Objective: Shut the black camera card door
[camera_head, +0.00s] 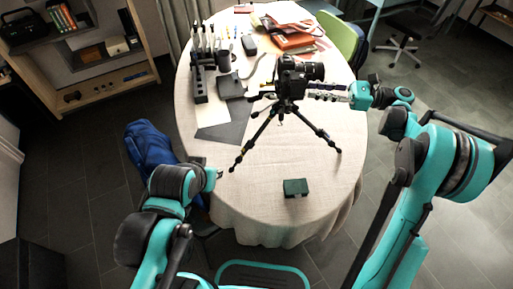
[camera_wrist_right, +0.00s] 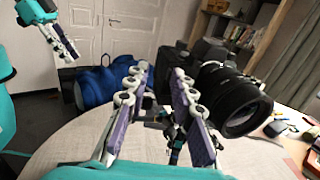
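The black camera (camera_head: 291,72) stands upright on a black tripod (camera_head: 283,108) on the table, its lens pointing right. In the right wrist view its large lens (camera_wrist_right: 232,100) fills the right side, with the body partly hidden behind a finger. I cannot make out the card door on the dark body. My right gripper (camera_head: 312,91) is beside the camera, under the lens side; its fingers (camera_wrist_right: 160,80) are apart with nothing held between them. My left gripper (camera_head: 215,176) is low, by the table's left edge; its fingers (camera_wrist_right: 66,46) show side-on, so their gap is unclear.
The oval table (camera_head: 250,205) has a pale cloth. A dark green box (camera_head: 295,187) lies near its front edge. Tools, a black rack (camera_head: 200,85) and orange items (camera_head: 294,41) crowd the back. The tripod legs spread widely; the cloth in front is mostly clear.

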